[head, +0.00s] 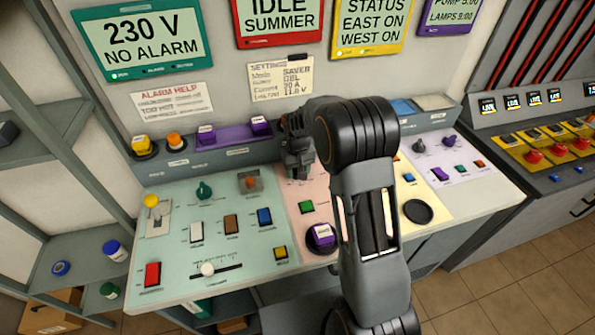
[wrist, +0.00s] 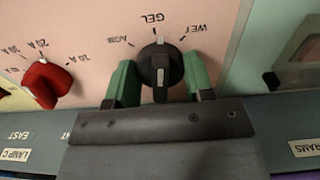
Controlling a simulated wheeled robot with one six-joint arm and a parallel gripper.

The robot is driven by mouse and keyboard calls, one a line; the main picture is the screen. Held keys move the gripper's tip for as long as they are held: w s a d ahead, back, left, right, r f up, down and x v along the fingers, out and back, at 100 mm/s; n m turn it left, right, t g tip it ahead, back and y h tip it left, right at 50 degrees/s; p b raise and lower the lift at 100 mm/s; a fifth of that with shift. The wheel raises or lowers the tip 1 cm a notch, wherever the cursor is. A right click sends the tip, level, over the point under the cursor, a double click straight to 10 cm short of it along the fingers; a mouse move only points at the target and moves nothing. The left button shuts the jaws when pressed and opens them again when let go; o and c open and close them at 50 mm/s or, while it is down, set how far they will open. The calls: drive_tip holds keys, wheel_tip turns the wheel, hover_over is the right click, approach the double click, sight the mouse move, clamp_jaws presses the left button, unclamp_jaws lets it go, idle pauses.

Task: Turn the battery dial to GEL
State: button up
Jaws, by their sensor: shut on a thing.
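The battery dial (wrist: 160,66) is a round black knob with a raised grip bar and white marks, on a pale pink panel. Labels AGM, GEL and WET stand around its upper edge in the wrist view. Its white mark at the top points at or very near the GEL tick (wrist: 155,31). My gripper (wrist: 161,80) has its two green fingers on either side of the knob and is shut on it. In the head view my gripper (head: 298,168) reaches down at the back of the pink panel section, and the dial is hidden there.
A red dial (wrist: 47,84) with ampere labels sits left of the battery dial in the wrist view. In the head view, a green dial (head: 204,190), a white slider knob (head: 208,269) and a purple-sided button (head: 322,235) stand on the console. A grey ledge runs behind.

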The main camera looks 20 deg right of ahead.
drive_tip(key=shift+n, duration=0.7)
drive_tip(key=o, duration=0.9)
drive_tip(key=shift+o, duration=0.2)
wheel_tip(320, 180, up, 14)
drive_tip(key=b, duration=0.1)
drive_tip(key=shift+f, duration=0.1)
idle(0.3)
